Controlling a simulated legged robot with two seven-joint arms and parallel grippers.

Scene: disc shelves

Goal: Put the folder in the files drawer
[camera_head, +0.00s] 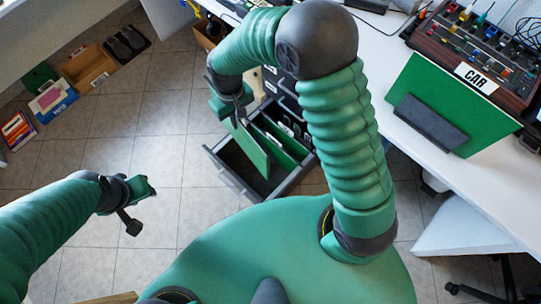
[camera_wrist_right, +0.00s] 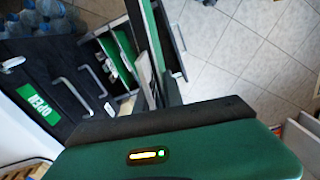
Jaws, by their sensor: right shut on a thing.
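A green folder (camera_head: 248,150) hangs steeply from my right gripper (camera_head: 238,117), which is shut on its upper edge. The open files drawer (camera_head: 238,186) is dark grey and lies below. The folder's lower part appears within the drawer's outline; whether it touches the bottom I cannot tell. In the right wrist view the folder (camera_wrist_right: 152,40) shows nearly edge-on, with the drawer (camera_wrist_right: 178,50) behind it. Other green folders (camera_head: 284,140) stand in the right part of the drawer; its left part looks empty. My left gripper (camera_head: 137,206) is open and empty over the floor at left.
The dark cabinet (camera_wrist_right: 75,75) has more handled drawers and a green "OPEN" label (camera_wrist_right: 39,105). A white desk (camera_head: 430,160) runs along the right, with a green panel and a "CAR" box on it. Boxes (camera_head: 88,68) stand at upper left. Floor between is clear.

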